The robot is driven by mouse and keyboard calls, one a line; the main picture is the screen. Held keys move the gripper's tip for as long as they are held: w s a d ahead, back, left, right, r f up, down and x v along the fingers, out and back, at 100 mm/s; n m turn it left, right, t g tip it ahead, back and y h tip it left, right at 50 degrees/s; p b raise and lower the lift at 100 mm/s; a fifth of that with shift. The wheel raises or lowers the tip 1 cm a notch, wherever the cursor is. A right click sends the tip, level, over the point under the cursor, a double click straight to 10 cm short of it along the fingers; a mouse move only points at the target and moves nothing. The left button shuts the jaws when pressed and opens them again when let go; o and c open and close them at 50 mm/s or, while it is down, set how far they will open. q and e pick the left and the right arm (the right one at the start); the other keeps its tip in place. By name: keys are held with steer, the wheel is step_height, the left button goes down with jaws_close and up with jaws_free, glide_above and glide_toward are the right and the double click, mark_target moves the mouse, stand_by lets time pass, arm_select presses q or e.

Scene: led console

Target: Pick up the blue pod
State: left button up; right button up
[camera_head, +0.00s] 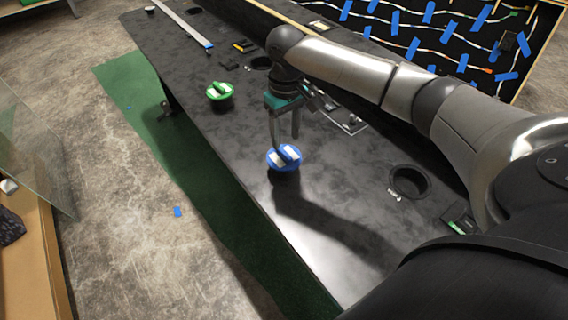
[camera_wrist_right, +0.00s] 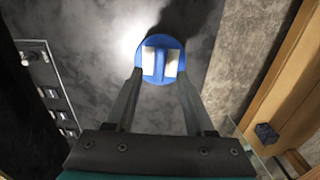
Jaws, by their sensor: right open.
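The blue pod (camera_head: 283,159) is a round blue disc with a raised ridge and white patches on top. It sits on the black table toward the table's left edge. My right gripper (camera_head: 285,141) hangs over it with open fingers, close to the pod's top. In the right wrist view the pod (camera_wrist_right: 160,60) lies just beyond and between the two fingertips (camera_wrist_right: 161,78). I cannot tell whether the fingers touch it. My left gripper is not in view.
A similar green pod (camera_head: 219,91) stands farther back on the black table (camera_head: 345,237). A round black socket (camera_head: 408,181) lies to the right. A metal switch panel (camera_head: 345,119) is partly behind my right arm. A board with lights and blue tape (camera_head: 425,30) stands behind.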

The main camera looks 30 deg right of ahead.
mark_target(285, 152)
steer(key=shift+f, duration=0.45)
step_height(285, 152, down, 4)
steer(key=shift+f+b, duration=0.15)
steer(key=shift+b, duration=0.8)
steer(key=shift+c, duration=0.5)
steer(key=c, duration=0.3)
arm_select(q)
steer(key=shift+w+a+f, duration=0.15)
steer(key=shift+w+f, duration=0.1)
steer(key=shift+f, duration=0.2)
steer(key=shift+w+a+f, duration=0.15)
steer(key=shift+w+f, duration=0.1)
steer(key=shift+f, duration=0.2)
arm_select(e)
jaws_close()
steer(key=shift+w, duration=0.1)
